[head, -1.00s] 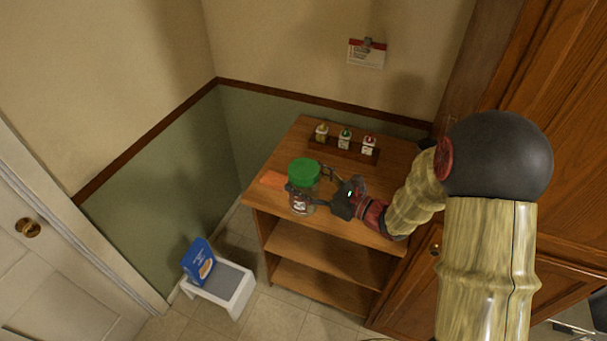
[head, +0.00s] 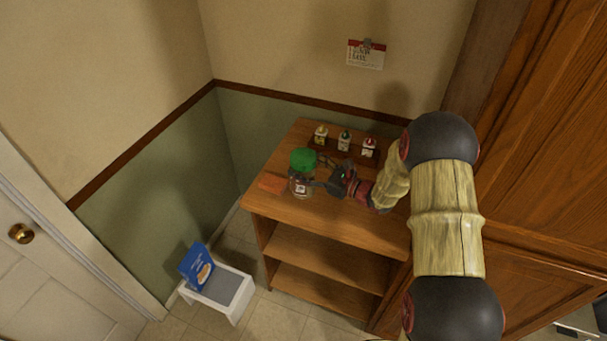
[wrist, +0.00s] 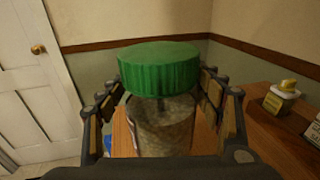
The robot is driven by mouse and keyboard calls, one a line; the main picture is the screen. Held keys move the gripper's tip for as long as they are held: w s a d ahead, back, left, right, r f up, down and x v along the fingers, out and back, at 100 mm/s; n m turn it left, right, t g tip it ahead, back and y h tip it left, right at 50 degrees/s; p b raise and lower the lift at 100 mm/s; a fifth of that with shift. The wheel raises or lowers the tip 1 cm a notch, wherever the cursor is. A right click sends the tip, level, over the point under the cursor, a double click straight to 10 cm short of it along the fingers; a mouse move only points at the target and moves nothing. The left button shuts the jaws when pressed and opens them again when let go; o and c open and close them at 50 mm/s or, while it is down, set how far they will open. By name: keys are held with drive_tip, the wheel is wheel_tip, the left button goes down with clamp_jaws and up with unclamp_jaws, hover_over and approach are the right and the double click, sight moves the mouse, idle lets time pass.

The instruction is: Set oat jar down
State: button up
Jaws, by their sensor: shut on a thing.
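The oat jar (head: 301,185) is a clear jar with a green lid, near the left side of the wooden shelf unit's top in the head view. In the wrist view the jar (wrist: 163,125) stands upright between my fingers, its green lid above them and pale contents showing through. My gripper (head: 318,180) is shut on the jar's body from the right. I cannot tell whether the jar's base touches the shelf top; its lower part is partly hidden in the wrist view.
A rack with three small bottles (head: 344,141) stands at the back. A white stool (head: 234,300) with a blue box (head: 197,267) is on the floor. Wooden cabinets stand at right.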

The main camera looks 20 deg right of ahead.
drive_tip(key=shift+w+d+f+b, duration=0.15)
drive_tip(key=shift+w+f, duration=0.1)
drive_tip(key=shift+f, duration=0.75)
drive_tip(key=shift+w+f+b, duration=0.15)
drive_tip(key=shift+w+f, duration=0.05)
drive_tip(key=shift+f, duration=0.8)
drive_tip(key=shift+f, duration=0.15)
drive_tip(key=o, duration=1.6)
drive_tip(key=shift+o, duration=0.2)
